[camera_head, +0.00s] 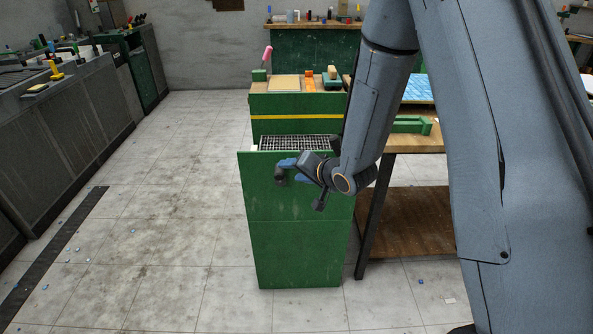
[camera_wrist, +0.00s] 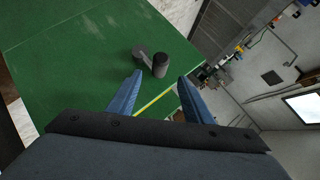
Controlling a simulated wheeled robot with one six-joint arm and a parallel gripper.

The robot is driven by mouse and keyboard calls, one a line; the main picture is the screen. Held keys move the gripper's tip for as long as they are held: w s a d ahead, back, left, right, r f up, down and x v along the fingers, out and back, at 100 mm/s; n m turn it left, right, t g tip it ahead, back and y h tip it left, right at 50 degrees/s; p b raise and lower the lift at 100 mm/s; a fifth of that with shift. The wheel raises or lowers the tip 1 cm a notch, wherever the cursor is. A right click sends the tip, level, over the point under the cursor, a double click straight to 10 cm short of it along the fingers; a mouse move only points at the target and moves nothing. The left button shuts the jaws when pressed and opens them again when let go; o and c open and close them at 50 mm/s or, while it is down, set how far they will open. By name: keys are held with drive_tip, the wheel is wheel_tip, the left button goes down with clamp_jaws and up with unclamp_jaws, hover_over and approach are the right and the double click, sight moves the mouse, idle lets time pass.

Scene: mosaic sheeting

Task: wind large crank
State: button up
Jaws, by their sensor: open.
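The large crank is a grey arm with a dark cylindrical handle (camera_wrist: 160,66), standing out from the green machine panel (camera_wrist: 70,65) in the wrist view. In the head view the crank (camera_head: 280,175) is a small dark shape on the front of the green machine (camera_head: 295,235), partly hidden by my gripper. My gripper (camera_head: 286,170) has blue fingers, is open, and is in front of the panel. In the wrist view its fingertips (camera_wrist: 160,76) are apart, one on each side of the handle's near end. I cannot tell whether either finger touches it.
A grid tray (camera_head: 295,143) tops the machine. A wooden table (camera_head: 415,143) stands close on the right, with a green frame and blue sheet on it. Dark cabinets (camera_head: 60,130) line the left. The floor (camera_head: 170,220) between is open, with small scattered chips.

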sight(283, 170)
drive_tip(key=shift+p+x, duration=0.45)
drive_tip(key=shift+x, duration=3)
drive_tip(key=c, duration=1)
drive_tip(key=shift+a+f+b, duration=2.55)
drive_tip(key=shift+a+f, duration=0.85)
drive_tip(key=shift+f, duration=1)
drive_tip(key=shift+d+f+b, duration=0.3)
drive_tip(key=shift+d+f, duration=0.6)
drive_tip(key=shift+d, duration=0.25)
drive_tip(key=shift+d+f+b, duration=0.25)
drive_tip(key=shift+d+f, duration=0.65)
drive_tip(key=shift+d, duration=0.25)
drive_tip(key=shift+d+f+b, duration=0.3)
drive_tip(key=shift+d+f, duration=0.55)
drive_tip(key=shift+d, duration=0.3)
